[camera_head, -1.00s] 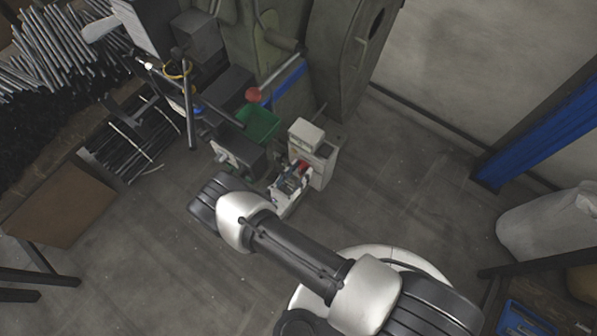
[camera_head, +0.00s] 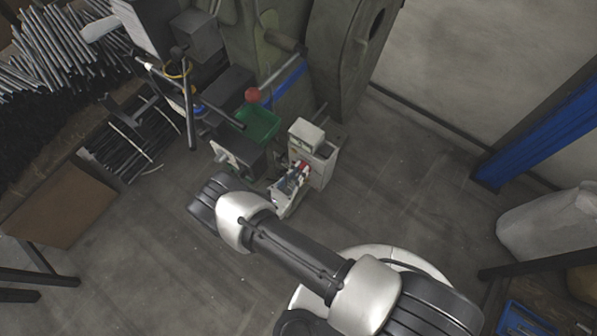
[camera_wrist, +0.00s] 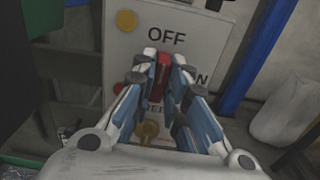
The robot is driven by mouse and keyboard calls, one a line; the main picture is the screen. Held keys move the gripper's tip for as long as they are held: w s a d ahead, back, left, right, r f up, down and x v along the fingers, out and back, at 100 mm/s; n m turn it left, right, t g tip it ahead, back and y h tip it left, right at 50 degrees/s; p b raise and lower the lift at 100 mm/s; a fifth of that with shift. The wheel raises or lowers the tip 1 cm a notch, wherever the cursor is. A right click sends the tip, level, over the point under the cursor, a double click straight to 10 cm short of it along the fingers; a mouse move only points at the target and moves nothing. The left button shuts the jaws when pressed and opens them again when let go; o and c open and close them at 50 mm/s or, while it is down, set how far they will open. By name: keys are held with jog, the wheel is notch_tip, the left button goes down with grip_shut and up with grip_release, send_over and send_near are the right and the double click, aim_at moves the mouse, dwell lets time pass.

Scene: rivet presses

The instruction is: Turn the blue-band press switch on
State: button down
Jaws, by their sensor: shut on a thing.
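The switch box (camera_head: 321,160) is a pale grey box on the floor side of the press, which carries a blue band (camera_head: 285,86). In the wrist view its front panel (camera_wrist: 200,22) reads OFF at the top, with a partly covered label ending in N lower right. A red switch handle (camera_wrist: 164,74) stands between my fingertips. My gripper (camera_wrist: 165,66) is shut on the red handle, below the OFF label. My gripper also shows in the head view (camera_head: 299,170) at the box.
A green bin (camera_head: 259,123) and a red-ball lever (camera_head: 253,95) are left of the box. Metal rods (camera_head: 65,45) lie far left.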

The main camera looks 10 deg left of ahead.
jog(key=shift+m, duration=0.3)
jog(key=m+b, duration=0.1)
jog(key=m, duration=0.2)
jog(key=shift+d+f+m, duration=0.1)
jog(key=shift+m, duration=0.3)
jog(key=shift+s+d+f+m+b, duration=0.1)
jog(key=shift+m+b, duration=0.4)
jog(key=shift+m, duration=2.75)
jog(key=shift+d+f+m+b, duration=0.1)
jog(key=shift+m+b, duration=0.35)
jog(key=shift+m, duration=2.8)
jog(key=c, duration=1.6)
grip_release()
jog(key=shift+s+a, duration=0.1)
